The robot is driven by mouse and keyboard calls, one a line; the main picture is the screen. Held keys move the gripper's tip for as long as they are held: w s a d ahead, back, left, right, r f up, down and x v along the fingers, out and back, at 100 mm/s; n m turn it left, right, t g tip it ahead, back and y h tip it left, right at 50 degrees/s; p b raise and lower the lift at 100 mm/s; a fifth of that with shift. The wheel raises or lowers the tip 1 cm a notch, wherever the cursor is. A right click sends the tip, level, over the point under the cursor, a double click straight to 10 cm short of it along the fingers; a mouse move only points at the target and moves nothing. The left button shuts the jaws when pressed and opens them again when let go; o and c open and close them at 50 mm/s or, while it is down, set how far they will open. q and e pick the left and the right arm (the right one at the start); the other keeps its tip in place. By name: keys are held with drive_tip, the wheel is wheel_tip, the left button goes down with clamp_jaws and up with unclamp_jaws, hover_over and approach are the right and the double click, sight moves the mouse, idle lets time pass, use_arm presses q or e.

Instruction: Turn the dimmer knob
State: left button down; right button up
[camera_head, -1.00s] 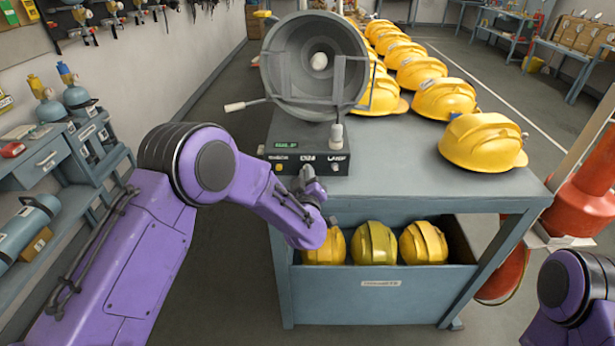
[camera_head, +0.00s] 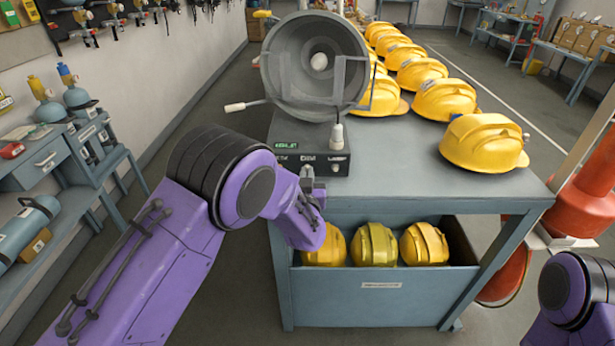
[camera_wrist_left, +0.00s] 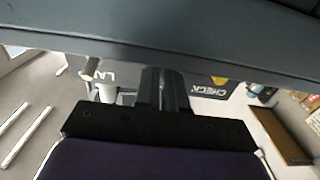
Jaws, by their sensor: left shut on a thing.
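The dark control box (camera_head: 290,133) sits on the front left corner of the bench, with a green display and a row of labelled controls on its front face. My left gripper (camera_head: 307,174) is at the middle of that face, below the middle label. It is shut on the dimmer knob, which the fingers mostly hide. In the left wrist view the closed fingers (camera_wrist_left: 163,88) point at the panel, between a label starting "LA" and the "CHECK" label (camera_wrist_left: 208,91). My right gripper is out of view; only part of that arm shows at the lower right.
Yellow helmets (camera_head: 484,143) line the bench (camera_head: 420,185), and more lie in the bin (camera_head: 380,285) below. A blue shelf unit stands at the left.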

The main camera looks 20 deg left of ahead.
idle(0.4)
use_arm(q)
drive_tip(key=c, duration=1.2)
unclamp_jaws()
